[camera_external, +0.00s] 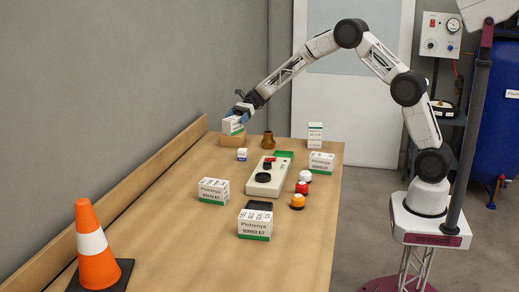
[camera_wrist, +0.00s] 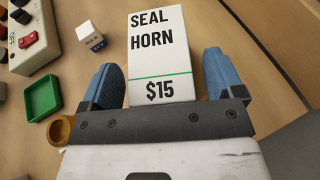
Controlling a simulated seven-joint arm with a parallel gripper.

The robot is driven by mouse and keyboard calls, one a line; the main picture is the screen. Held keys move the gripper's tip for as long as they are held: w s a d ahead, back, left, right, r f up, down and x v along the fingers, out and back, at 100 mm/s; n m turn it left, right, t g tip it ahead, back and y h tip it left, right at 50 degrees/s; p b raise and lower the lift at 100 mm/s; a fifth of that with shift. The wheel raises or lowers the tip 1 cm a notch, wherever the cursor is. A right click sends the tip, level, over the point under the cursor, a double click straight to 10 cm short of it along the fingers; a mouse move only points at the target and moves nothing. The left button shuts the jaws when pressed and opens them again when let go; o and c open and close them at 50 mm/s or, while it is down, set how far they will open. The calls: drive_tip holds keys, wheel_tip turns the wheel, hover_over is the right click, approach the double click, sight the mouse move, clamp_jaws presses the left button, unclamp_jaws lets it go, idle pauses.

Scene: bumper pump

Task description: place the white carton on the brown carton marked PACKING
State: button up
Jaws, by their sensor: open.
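A white carton (camera_external: 232,125) with a green stripe sits at the far left of the table, apparently resting on a brown carton (camera_external: 233,140). The PACKING marking cannot be read. In the wrist view the white carton (camera_wrist: 158,35) reads SEAL HORN and $15. My gripper (camera_external: 240,113) is at the white carton from above, its blue fingers on either side of it. In the wrist view my gripper (camera_wrist: 160,68) is open, with a small gap at the right finger. The brown carton is not clearly made out in the wrist view.
A small white box (camera_external: 242,154), a brown cup-like piece (camera_external: 268,140) and a green tray (camera_external: 284,154) stand nearby. A wooden ledge (camera_external: 150,172) runs along the wall.

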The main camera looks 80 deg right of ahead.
drive_tip(key=v, duration=1)
drive_tip(key=shift+d+r, duration=0.15)
drive_tip(key=shift+d, duration=0.1)
drive_tip(key=shift+s, duration=0.1)
idle(0.3)
drive_tip(key=s+a+r+n+g+h, duration=0.1)
drive_tip(key=s+a+r+n+h, duration=0.1)
drive_tip(key=s+a+r+n, duration=0.45)
drive_tip(key=s+a+r+n+g+h, duration=0.1)
drive_tip(key=s+a+r+g+h, duration=0.15)
drive_tip(key=s+a, duration=0.75)
drive_tip(key=s+a+r+n+g+h, duration=0.1)
drive_tip(key=s+a+r+n, duration=0.35)
drive_tip(key=s, duration=0.75)
drive_tip(key=s+a+f+n+h, duration=0.1)
drive_tip(key=s+n+h, duration=0.1)
drive_tip(key=s, duration=0.8)
drive_tip(key=s+a+f+n+t+h, duration=0.1)
drive_tip(key=s+n, duration=0.4)
drive_tip(key=s, duration=0.6)
drive_tip(key=s+a+f+n+t+h, duration=0.1)
drive_tip(key=s+a+n+h, duration=0.1)
drive_tip(key=s, duration=0.9)
drive_tip(key=shift+a+n+h, duration=0.4)
drive_tip(key=shift+n+h, duration=0.3)
drive_tip(key=shift+h, duration=0.35)
